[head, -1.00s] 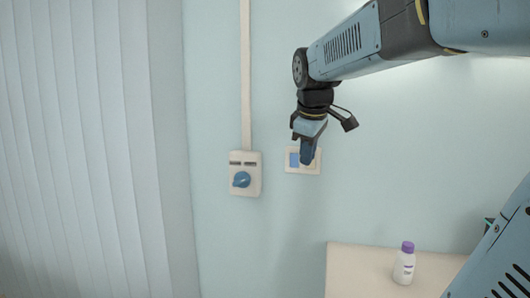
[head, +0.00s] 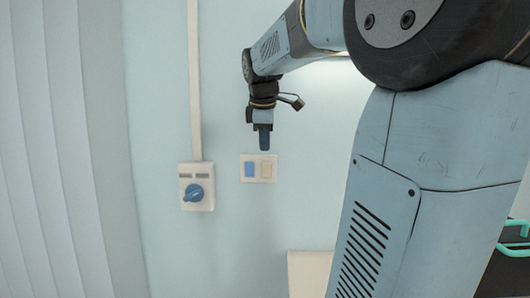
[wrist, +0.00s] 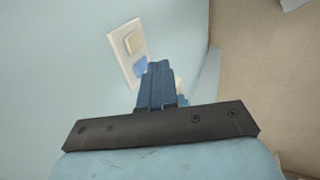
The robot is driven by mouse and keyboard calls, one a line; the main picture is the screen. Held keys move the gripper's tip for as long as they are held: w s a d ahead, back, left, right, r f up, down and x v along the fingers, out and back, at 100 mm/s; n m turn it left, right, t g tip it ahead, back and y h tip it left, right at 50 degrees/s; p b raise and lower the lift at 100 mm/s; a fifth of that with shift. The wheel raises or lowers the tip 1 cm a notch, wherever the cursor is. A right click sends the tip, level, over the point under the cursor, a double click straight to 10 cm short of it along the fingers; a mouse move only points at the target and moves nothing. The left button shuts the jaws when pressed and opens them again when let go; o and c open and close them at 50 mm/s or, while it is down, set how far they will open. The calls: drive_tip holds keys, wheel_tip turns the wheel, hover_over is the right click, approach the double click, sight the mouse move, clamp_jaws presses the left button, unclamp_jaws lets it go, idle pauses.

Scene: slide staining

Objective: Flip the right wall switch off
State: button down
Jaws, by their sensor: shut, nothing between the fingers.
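The wall switch plate (head: 258,181) is white and holds two rockers. The right switch (head: 266,171) is cream and fully visible; the left switch (head: 250,170) is blue. In the wrist view the plate (wrist: 116,37) appears tilted, with the cream switch (wrist: 131,42) farther from my fingers and the blue switch (wrist: 140,66) closer to them. My gripper (head: 264,150) is shut and empty, pointing down just above the plate in the head view. In the wrist view my gripper (wrist: 158,68) overlaps the plate's lower end. Whether it touches the wall cannot be told.
A white box with a blue rotary knob (head: 194,193) is on the wall left of the plate, below a vertical conduit (head: 195,80). Pale vertical blinds (head: 60,150) hang at the left. A light-coloured surface (head: 309,272) stands below right, mostly behind my arm.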

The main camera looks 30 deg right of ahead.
sight(266, 162)
drive_tip(key=x, duration=0.3)
drive_tip(key=w+d+x, duration=0.1)
drive_tip(key=x, duration=0.2)
drive_tip(key=r+x, duration=0.1)
drive_tip(key=x, duration=0.3)
drive_tip(key=shift+w+d+f, duration=0.1)
drive_tip(key=shift+w+d, duration=0.05)
drive_tip(key=shift+w, duration=0.3)
drive_tip(key=shift+w+d, duration=0.35)
drive_tip(key=shift+w, duration=0.2)
